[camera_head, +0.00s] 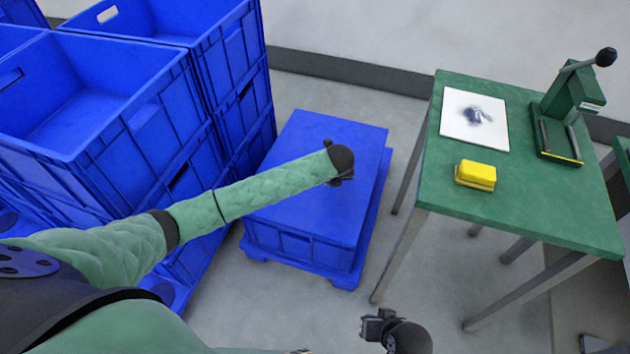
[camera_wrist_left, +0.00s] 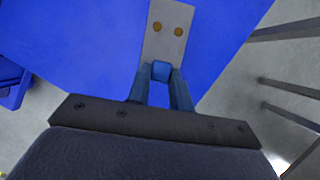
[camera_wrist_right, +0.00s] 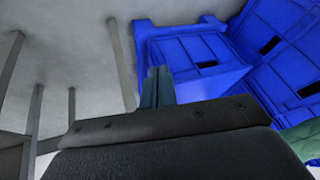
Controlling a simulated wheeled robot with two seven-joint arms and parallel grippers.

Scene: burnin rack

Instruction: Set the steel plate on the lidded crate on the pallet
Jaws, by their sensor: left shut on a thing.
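The steel plate (camera_wrist_left: 168,32) is a small flat grey piece with two brass-coloured round spots, seen in the left wrist view. My left gripper (camera_wrist_left: 161,72) is shut on its near end and holds it over the blue lid. In the head view my left gripper (camera_head: 341,168) hides the plate. The lidded crate (camera_head: 290,215) is blue and stands low on a blue pallet (camera_head: 343,283); its lid shows bare around my arm. I cannot tell the gap between plate and lid. My right gripper (camera_head: 376,325) has its fingers (camera_wrist_right: 160,85) together and empty, away from the crate.
Tall stacked blue open crates (camera_head: 90,110) stand left of the lidded crate. A green table (camera_head: 530,205) on the right carries a white sheet (camera_head: 460,125), a yellow block (camera_head: 476,174) and a green lever press (camera_head: 563,105). Grey floor is clear between the crate and table.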

